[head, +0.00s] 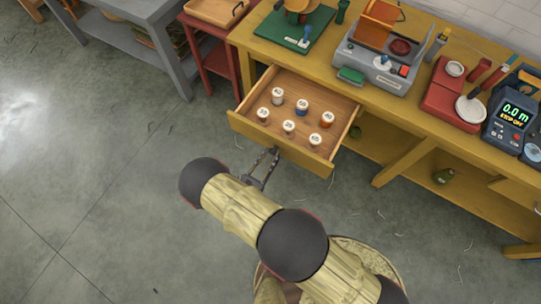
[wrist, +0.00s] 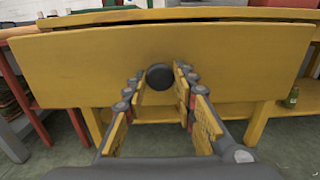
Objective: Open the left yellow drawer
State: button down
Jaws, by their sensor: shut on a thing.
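The left yellow drawer (head: 302,158) stands pulled out from the yellow workbench, with its inside open to view. Several small white-topped spools (head: 302,107) stand upright in it. Its yellow front (wrist: 80,65) fills much of the wrist view, with a dark round knob (wrist: 160,76) in the middle. My gripper (head: 264,166) is at the drawer front, with its fingers on either side of the knob and shut on it. The contact itself is small and partly hidden in the head view.
The yellow workbench (head: 378,101) carries a green mat (head: 270,30), a grey machine (head: 365,66), a red scale (head: 450,95) and a digital meter (head: 510,118). A red stand (head: 205,62) and a grey table (head: 150,20) are to the left. The floor (head: 110,180) in front is clear.

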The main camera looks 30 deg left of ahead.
jog(key=c, duration=1.4)
grip_release()
jog(key=shift+r, duration=0.1)
notch_tip(320, 180, up, 10)
jog(key=shift+f, duration=0.2)
